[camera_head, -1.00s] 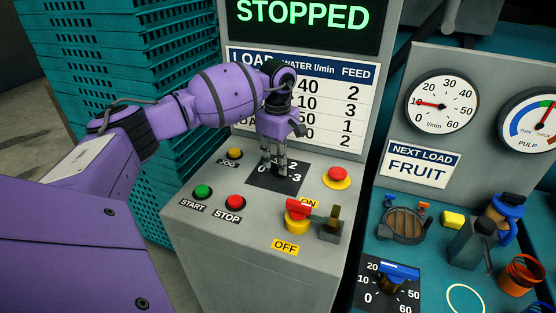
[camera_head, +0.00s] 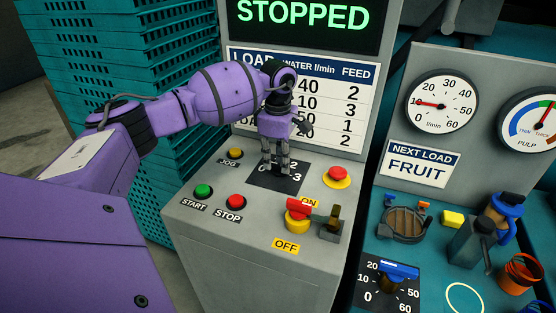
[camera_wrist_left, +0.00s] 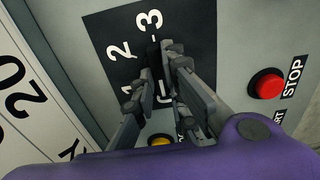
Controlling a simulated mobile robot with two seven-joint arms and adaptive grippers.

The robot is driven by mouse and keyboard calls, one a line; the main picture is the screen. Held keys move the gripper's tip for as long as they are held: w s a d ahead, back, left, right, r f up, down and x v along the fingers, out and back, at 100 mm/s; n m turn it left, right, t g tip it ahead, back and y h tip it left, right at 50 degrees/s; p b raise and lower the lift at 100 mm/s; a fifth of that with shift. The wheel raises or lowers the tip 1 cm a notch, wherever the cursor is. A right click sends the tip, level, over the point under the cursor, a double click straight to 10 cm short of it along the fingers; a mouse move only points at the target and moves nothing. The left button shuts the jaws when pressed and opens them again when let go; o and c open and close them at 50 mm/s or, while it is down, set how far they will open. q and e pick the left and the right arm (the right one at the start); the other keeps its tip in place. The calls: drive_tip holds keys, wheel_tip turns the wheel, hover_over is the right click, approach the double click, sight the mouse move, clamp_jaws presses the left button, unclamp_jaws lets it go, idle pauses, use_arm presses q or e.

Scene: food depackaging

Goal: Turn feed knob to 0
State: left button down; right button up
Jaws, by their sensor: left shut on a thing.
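The feed knob's black dial plate (camera_head: 286,180) lies on the grey sloped panel, with the marks 2 and 3 showing beside my gripper in the head view. My left gripper (camera_head: 274,168) points down at the plate, its fingers closed over the knob at the plate's middle. In the left wrist view the dial plate (camera_wrist_left: 112,40) shows 1, 2 and 3, and my left gripper (camera_wrist_left: 165,90) is shut on the dark knob, which is mostly hidden between the fingers. The knob's pointing direction cannot be told. My right gripper is not in view.
Around the dial are the yellow jog button (camera_head: 235,153), green start button (camera_head: 203,191), red stop button (camera_head: 236,201), another red button (camera_head: 338,174) and a red-handled on/off switch (camera_head: 298,212). A screen (camera_head: 305,16) reads STOPPED. Teal crates (camera_head: 130,90) stand at left.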

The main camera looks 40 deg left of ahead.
sight(278, 163)
use_arm(q)
drive_tip(key=c, duration=1.8)
unclamp_jaws()
drive_tip(key=shift+o, duration=0.2)
wheel_tip(278, 163, up, 12)
drive_tip(key=shift+f, duration=0.1)
